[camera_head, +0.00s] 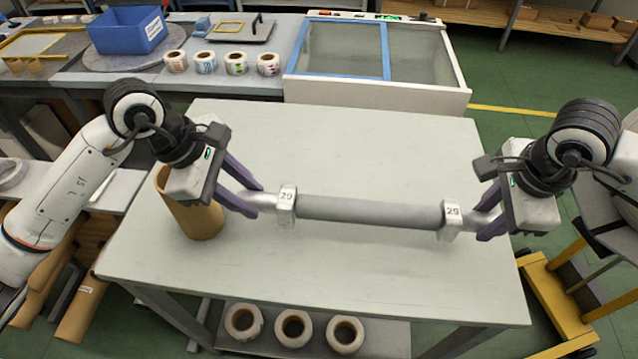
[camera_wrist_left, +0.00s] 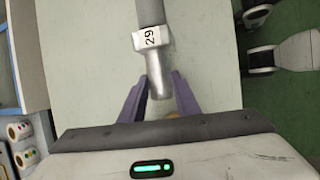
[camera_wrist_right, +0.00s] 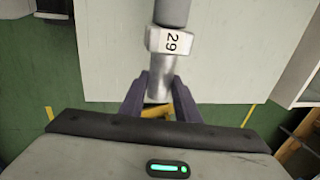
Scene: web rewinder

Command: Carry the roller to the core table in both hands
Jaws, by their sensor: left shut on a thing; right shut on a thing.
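The roller (camera_head: 368,211) is a long grey cylinder with silver collars marked 29 and silver shaft ends. It lies almost level across the head view, over the pale table (camera_head: 330,140); I cannot tell how far above the top it is. My left gripper (camera_head: 250,200) is shut on its left shaft end, which also shows in the left wrist view (camera_wrist_left: 158,82). My right gripper (camera_head: 488,222) is shut on its right shaft end, near the table's right edge; that end shows in the right wrist view (camera_wrist_right: 160,85).
A brown cardboard core (camera_head: 190,205) stands upright on the table beneath my left gripper. Behind are a bench with a blue bin (camera_head: 128,30), label rolls (camera_head: 236,63) and a glass-topped box (camera_head: 425,60). A yellow frame (camera_head: 555,300) stands at right.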

